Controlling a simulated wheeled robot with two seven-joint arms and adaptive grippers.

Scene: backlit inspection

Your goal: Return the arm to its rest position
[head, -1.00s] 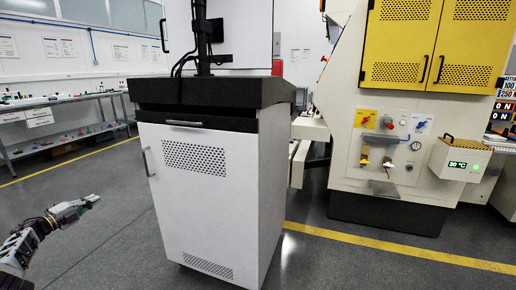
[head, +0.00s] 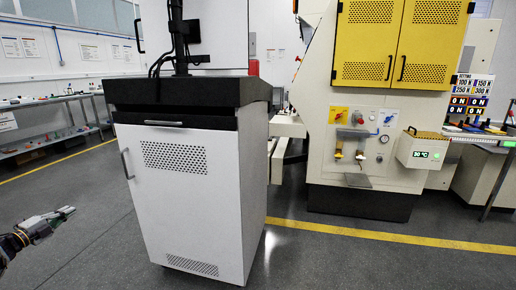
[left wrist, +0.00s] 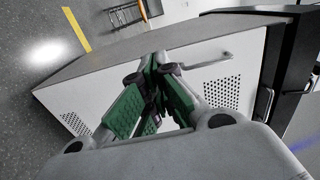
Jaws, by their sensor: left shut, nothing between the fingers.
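My left gripper (head: 68,212) shows at the lower left of the head view, over the open grey floor and to the left of the white cabinet. Its fingers are together and hold nothing. In the left wrist view its green-padded fingers (left wrist: 152,92) show close up, with the white cabinet (left wrist: 215,75) behind them. My right gripper is not in any view.
The white cabinet (head: 185,205) with a black top stands close in front, its handle (head: 126,163) facing left. A machine with yellow doors (head: 390,45) is at the right. A shelf bench (head: 50,105) lines the left wall. Floor (head: 75,255) at the left is clear.

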